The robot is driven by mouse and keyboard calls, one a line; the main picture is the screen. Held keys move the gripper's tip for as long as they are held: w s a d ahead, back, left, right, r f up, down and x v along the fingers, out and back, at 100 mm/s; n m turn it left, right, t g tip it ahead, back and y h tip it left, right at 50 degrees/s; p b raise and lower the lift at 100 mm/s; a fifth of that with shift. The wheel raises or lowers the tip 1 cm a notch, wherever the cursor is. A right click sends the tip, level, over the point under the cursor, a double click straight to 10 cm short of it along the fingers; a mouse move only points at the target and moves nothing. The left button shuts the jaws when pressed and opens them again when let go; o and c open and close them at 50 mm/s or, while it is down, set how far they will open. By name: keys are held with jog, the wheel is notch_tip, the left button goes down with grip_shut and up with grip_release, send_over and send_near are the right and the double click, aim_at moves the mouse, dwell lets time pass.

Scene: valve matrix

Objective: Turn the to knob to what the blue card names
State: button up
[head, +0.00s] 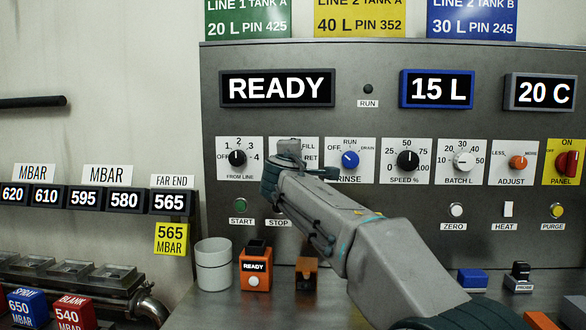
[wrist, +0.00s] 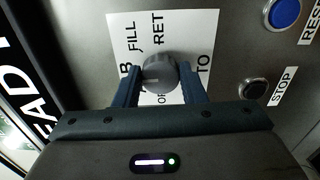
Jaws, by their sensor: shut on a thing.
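The to knob (wrist: 160,72) is a round grey knob on a white plate (wrist: 190,35) in the wrist view. FILL, RET and TO show around it; other marks are partly covered. My gripper (wrist: 160,82) is shut on the knob, one finger on each side. The knob's pointer cannot be made out. In the head view my gripper (head: 290,152) covers the knob, with part of its plate (head: 310,147) showing FILL and RET. The blue card (head: 472,20) hangs at the top right and reads LINE 2 TANK B, 30 L, PIN 245; its top is cut off.
The from line knob (head: 237,158) is just left of my gripper, and the blue rinse knob (head: 350,159) just right. START (head: 241,207) and STOP buttons sit below. Displays read READY (head: 278,88), 15 L (head: 437,89) and 20 C (head: 540,93). A white cup (head: 213,266) stands on the bench.

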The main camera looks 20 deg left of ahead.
jog(key=shift+m, duration=0.3)
jog(key=o, duration=1)
jog(key=b+v, duration=0.3)
jog(key=v, duration=1.1)
jog(key=shift+w, duration=0.1)
